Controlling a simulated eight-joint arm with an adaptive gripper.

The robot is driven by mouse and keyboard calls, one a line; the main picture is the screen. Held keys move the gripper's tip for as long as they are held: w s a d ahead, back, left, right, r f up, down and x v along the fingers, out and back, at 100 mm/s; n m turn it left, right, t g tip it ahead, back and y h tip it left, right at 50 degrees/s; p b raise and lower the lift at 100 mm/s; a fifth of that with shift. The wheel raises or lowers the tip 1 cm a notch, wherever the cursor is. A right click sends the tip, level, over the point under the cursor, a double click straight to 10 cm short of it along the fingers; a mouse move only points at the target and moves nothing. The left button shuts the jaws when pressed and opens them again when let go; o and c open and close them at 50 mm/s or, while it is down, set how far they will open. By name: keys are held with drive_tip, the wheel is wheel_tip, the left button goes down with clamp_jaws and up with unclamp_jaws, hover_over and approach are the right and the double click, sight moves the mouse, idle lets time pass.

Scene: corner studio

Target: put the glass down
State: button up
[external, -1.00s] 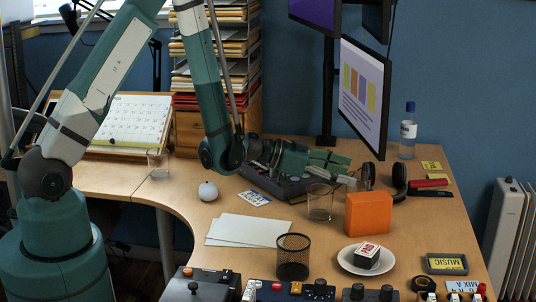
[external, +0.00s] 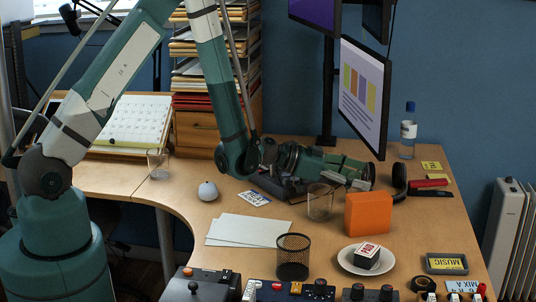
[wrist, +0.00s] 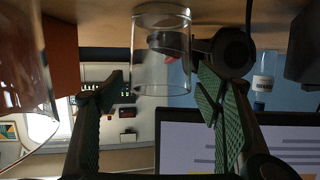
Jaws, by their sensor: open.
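A clear glass (wrist: 160,75) shows ahead of my gripper in the wrist view, where the picture is upside down. It appears upright on the desk, between the lines of the two fingers, with clear space on both sides. My gripper (external: 362,179) is open, low over the desk and pointing right; it also shows in the wrist view (wrist: 160,90). In the external view that glass is mostly hidden by the gripper. Another clear glass (external: 320,203) stands just in front of the gripper; its curved wall seems to fill the wrist view's left edge (wrist: 30,75). A third glass (external: 158,164) stands far left.
An orange block (external: 368,213) stands near the gripper on the camera's side. Headphones (external: 400,180) are just beyond the fingertips, with the monitor (external: 363,95) above. A bottle (external: 408,135) stands behind. A mesh cup (external: 293,258) and plate (external: 346,262) are in front.

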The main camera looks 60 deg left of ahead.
drive_tip(key=c, duration=1.5)
drive_tip(key=shift+r, duration=0.2)
drive_tip(key=shift+c, duration=0.2)
drive_tip(key=shift+r+p, duration=0.9)
drive_tip(key=shift+r, duration=2.4)
drive_tip(key=s+a+b, duration=0.3)
drive_tip(key=s+a, duration=0.7)
drive_tip(key=s, duration=0.5)
